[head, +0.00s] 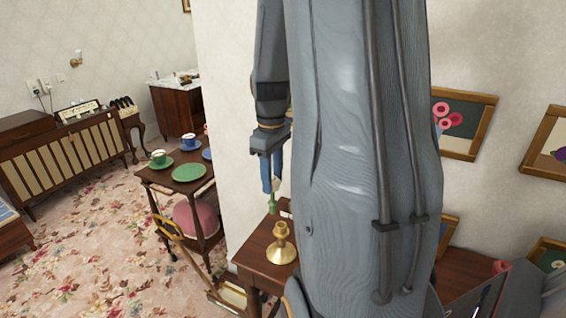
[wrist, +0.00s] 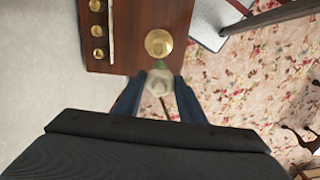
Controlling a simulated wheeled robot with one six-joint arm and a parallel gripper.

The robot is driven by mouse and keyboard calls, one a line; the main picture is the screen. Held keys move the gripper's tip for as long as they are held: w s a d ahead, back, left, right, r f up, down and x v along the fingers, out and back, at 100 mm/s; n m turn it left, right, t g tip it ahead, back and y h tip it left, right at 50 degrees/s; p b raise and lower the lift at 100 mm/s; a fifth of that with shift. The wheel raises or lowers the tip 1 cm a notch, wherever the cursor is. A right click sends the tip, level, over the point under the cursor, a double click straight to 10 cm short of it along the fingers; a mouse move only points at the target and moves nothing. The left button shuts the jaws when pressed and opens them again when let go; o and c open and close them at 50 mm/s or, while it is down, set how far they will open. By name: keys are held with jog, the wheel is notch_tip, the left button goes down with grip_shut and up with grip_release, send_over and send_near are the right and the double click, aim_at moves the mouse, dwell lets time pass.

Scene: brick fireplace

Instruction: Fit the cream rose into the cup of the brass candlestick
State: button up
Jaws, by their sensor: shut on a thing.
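The brass candlestick (head: 282,246) stands upright on a small dark wooden table, its cup at the top. In the wrist view it shows from above as a round gold shape (wrist: 158,42). My gripper (head: 272,188) points down with its blue fingers shut on the cream rose. The rose head (wrist: 160,82) is pale and round between the fingertips, with green beyond it. In the head view the rose's green lower part (head: 273,205) hangs above the candlestick, slightly left of the cup and apart from it. The cream bloom is mostly hidden there by the fingers.
The wooden table (head: 252,258) also bears several small brass rounds (wrist: 97,30) and a pale strip (wrist: 111,30). My arm hides the table's right side in the head view. A side table with cups and a green plate (head: 189,171) stands left.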

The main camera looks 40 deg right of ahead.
aim_at(272, 196)
jog(key=shift+s+d+r, duration=0.4)
jog(key=shift+s+r, duration=0.05)
jog(key=shift+r, duration=0.2)
jog(key=shift+s+d+r, duration=0.35)
jog(key=shift+s+r, duration=0.05)
jog(key=shift+r, duration=0.2)
jog(key=shift+s+p, duration=0.15)
jog(key=shift+p, duration=0.5)
notch_tip(272, 196, down, 6)
jog(key=b, duration=0.3)
jog(key=shift+r, duration=0.1)
jog(key=shift+p, duration=1)
dwell(0.6)
jog(key=shift+f+b, duration=0.65)
jog(key=shift+f, duration=1.1)
jog(key=o, duration=1)
jog(key=shift+c, duration=0.2)
